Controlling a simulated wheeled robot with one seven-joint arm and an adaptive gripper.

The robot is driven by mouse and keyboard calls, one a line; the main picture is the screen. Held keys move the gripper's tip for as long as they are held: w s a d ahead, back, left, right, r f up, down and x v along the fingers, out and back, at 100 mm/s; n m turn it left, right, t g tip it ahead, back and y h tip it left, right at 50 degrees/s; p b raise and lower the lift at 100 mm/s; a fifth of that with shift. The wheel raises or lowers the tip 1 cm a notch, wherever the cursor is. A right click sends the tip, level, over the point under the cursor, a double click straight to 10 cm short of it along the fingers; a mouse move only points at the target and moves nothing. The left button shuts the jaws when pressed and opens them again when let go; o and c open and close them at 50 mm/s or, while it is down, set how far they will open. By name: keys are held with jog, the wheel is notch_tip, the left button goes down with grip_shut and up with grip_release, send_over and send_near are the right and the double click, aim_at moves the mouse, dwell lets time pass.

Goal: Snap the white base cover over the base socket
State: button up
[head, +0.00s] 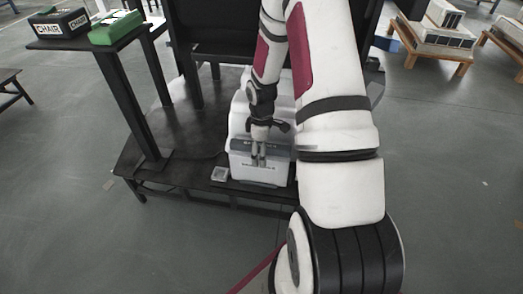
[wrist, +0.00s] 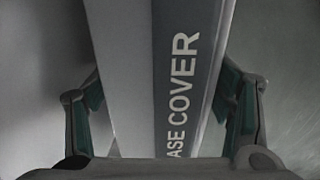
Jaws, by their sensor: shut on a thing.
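The white base cover (head: 262,174) is at the front of a low black platform, with a dark band across it. In the wrist view the cover (wrist: 128,80) fills the middle, and its dark band reads "ASE COVER", the first letter cut off. My gripper (head: 258,160) points down at the cover's band. In the wrist view its fingers (wrist: 165,105) lie on both sides of the cover, shut on it. No socket shows clearly.
The black platform (head: 165,145) has bare room left of the cover. A black stand (head: 125,95) at left bears a box marked "CHAIR" (head: 62,23) and a green box (head: 116,27). Wooden pallets with white goods (head: 437,38) stand at back right. Grey floor is open in front.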

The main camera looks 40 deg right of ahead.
dwell(0.3)
jog(key=o, duration=1.5)
jog(key=shift+o, duration=0.3)
jog(key=shift+w+d+r, duration=0.1)
jog(key=shift+r+p, duration=0.85)
jog(key=shift+r, duration=0.05)
jog(key=shift+r+p, duration=2.75)
jog(key=shift+r, duration=0.5)
